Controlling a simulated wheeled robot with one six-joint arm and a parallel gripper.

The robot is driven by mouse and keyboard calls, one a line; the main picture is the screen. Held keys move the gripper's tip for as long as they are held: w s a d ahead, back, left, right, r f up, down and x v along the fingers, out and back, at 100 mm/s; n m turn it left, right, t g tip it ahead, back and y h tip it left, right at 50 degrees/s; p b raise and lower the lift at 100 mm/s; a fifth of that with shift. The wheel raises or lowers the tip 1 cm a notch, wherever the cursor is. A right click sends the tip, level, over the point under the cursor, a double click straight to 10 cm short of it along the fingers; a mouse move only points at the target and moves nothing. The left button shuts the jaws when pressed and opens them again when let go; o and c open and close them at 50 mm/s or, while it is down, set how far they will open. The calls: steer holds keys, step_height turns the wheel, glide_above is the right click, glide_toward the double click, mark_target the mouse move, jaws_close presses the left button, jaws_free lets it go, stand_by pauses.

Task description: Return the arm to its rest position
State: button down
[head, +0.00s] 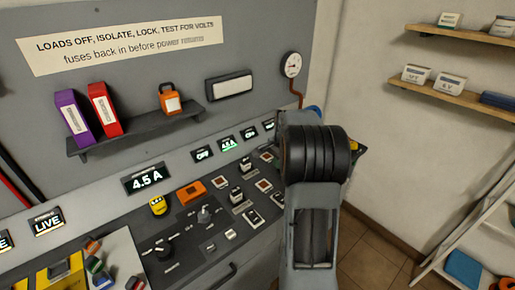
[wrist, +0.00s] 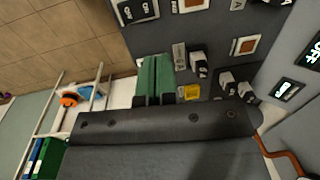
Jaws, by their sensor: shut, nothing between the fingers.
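My arm (head: 317,155) rises at the right of the console in the head view, bent, with its dark ribbed joint in front of the wall corner. My gripper is hidden behind the arm there. In the wrist view my gripper (wrist: 153,75) shows as two green fingers side by side, shut and empty. They are over the right end of the console (wrist: 210,25), close to its switches and a small yellow piece (wrist: 190,92). Whether they touch anything I cannot tell.
The sloped console (head: 190,225) carries switches, an orange block (head: 191,193) and a yellow padlock-like item (head: 158,205). A ledge (head: 135,130) holds binders and an orange lock. Wooden shelves (head: 455,98) and a pale rack (head: 470,230) stand right. Bare floor (head: 370,262) lies between.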

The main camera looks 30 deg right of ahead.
steer(key=s+a+r+n+t, duration=0.1)
steer(key=s+a+r+n, duration=0.2)
steer(key=s+a+n, duration=0.5)
steer(key=s+a+r+n+t, duration=0.2)
steer(key=s+a+n, duration=0.6)
steer(key=a, duration=0.8)
step_height(320, 180, up, 2)
steer(key=shift+s+a+r, duration=0.1)
steer(key=shift+s+a, duration=0.25)
steer(key=shift+s, duration=0.5)
steer(key=shift+s, duration=0.1)
